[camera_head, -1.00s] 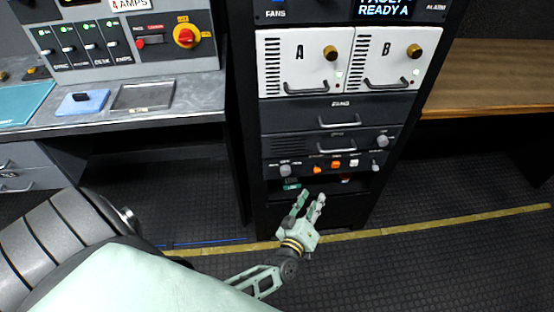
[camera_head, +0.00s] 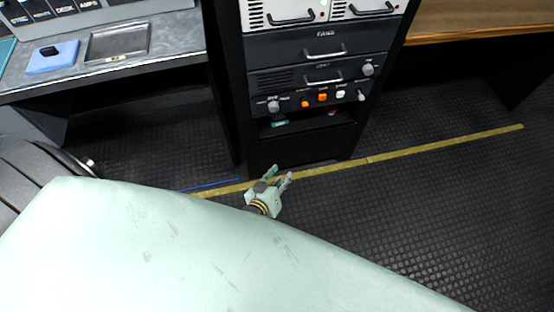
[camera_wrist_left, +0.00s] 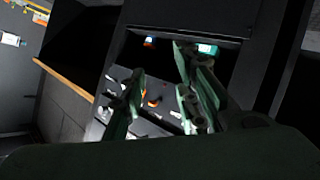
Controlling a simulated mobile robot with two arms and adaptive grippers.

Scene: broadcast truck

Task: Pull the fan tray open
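The fan tray (camera_head: 318,42) is a dark drawer front marked FANS, with a light bar handle across its lower middle. It sits in the black rack below two white modules and looks flush with the rack. My left gripper (camera_head: 277,176) is in front of the rack's base, well below the fan tray and touching nothing. Its fingers are apart and empty. In the left wrist view my left gripper (camera_wrist_left: 152,65) shows two spread green fingers, with the tilted rack behind them; I cannot make out the tray's handle there. My right gripper is not in view.
Below the tray are another handled unit (camera_head: 290,80) and a knob panel (camera_head: 315,97) with orange buttons. A dark open bay (camera_head: 300,122) lies under them. A grey desk (camera_head: 160,45) stands left, a wooden worktop (camera_head: 470,20) right. The floor at right is clear.

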